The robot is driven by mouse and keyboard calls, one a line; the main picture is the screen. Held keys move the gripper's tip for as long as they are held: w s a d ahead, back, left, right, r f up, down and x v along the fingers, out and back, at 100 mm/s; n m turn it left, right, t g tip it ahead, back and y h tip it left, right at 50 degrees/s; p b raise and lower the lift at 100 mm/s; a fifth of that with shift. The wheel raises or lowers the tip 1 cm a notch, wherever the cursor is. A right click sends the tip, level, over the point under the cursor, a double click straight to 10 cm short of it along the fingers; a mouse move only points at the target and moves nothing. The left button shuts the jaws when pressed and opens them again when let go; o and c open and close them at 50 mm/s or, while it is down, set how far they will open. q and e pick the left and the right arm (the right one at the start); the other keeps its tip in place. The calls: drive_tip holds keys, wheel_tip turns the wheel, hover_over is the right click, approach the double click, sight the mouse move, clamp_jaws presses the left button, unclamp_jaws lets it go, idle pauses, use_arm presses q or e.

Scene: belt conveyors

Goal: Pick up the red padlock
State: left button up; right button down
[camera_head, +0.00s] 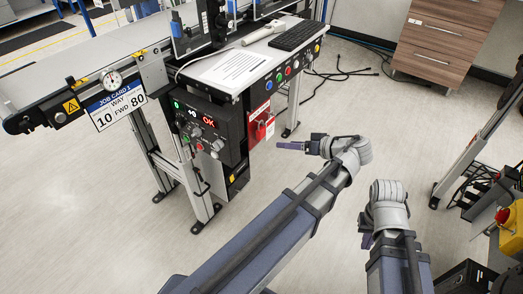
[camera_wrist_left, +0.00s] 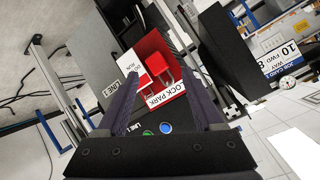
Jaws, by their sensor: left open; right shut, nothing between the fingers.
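The red padlock (camera_head: 261,131) hangs at the red lock park board (camera_head: 262,122) on the side of the conveyor's control stand. In the left wrist view the padlock (camera_wrist_left: 158,64) shows red in front of the board, beyond the fingers. My left gripper (camera_head: 291,146) is open and empty, to the right of the board and apart from it. In its wrist view the two dark fingers (camera_wrist_left: 157,86) stand wide, with the padlock between them in the picture. My right gripper (camera_head: 366,231) is low at the right, shut and empty, partly hidden by its own arm.
A control box (camera_head: 208,135) with an OK display sits left of the board. Above it is a desk (camera_head: 240,65) with paper, keyboard and coloured buttons. A conveyor (camera_head: 70,70) runs off left. A drawer cabinet (camera_head: 440,40) stands back right. The floor between is clear apart from cables.

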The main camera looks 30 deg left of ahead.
sight(255, 123)
use_arm(q)
drive_tip(key=w+a+n+y+b, duration=0.1)
drive_tip(key=a+n+b, duration=0.1)
drive_tip(key=a, duration=0.2)
drive_tip(key=w+a+n+y+b, duration=0.1)
drive_tip(key=a+n+y+b, duration=0.1)
drive_tip(key=a+b, duration=0.1)
drive_tip(key=w+a+f+n+y+b, duration=0.1)
drive_tip(key=w+a+n+y+b, duration=0.1)
drive_tip(key=a, duration=0.3)
drive_tip(key=shift+n+b, duration=0.5)
drive_tip(key=shift+b, duration=0.25)
clamp_jaws()
use_arm(e)
wheel_tip(255, 123, down, 11)
